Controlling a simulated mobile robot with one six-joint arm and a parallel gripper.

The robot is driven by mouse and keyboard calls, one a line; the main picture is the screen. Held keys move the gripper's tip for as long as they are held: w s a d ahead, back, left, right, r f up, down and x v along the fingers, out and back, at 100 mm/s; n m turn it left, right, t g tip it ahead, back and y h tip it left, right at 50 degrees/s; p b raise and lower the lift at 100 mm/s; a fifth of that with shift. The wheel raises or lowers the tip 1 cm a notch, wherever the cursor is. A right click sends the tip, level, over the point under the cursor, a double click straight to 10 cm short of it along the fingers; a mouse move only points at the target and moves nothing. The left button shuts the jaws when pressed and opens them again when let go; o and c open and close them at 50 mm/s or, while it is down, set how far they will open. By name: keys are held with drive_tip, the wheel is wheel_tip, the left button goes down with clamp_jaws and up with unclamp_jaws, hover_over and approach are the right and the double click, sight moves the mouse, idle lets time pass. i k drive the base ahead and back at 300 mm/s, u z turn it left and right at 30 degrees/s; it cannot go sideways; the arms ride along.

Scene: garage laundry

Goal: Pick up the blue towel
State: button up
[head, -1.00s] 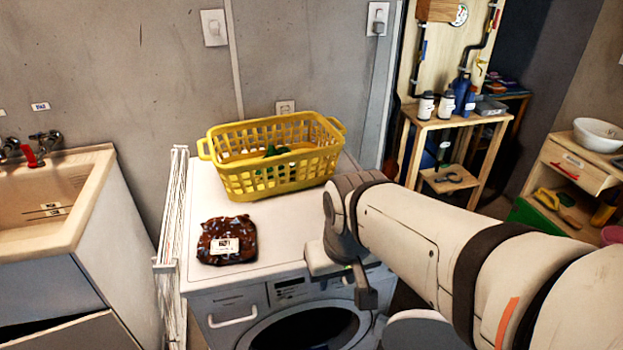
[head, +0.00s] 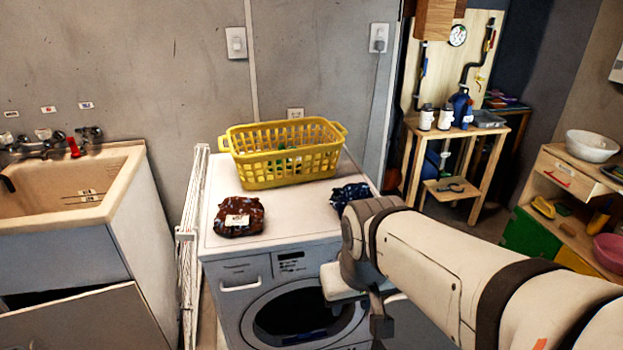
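A dark blue patterned bundle, which looks like the blue towel (head: 349,194), lies on the right part of the washing machine's white top (head: 285,218). My arm hides its lower right part. My gripper (head: 362,305) hangs in front of the washing machine, below the level of its top and nearer the camera than the towel. It appears apart from the towel. One dark finger shows, but the gap between the fingers does not, so I cannot tell whether it is open or shut.
A yellow basket (head: 283,178) with something green inside stands at the back of the machine top. A brown patterned bundle (head: 239,217) with a white label lies at the front left. A white folded rack (head: 190,240) stands left of the machine, beside a sink (head: 70,190).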

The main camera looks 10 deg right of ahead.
sight(340, 197)
drive_tip(key=z, duration=0.15)
drive_tip(key=i, duration=0.95)
drive_tip(key=u, duration=0.05)
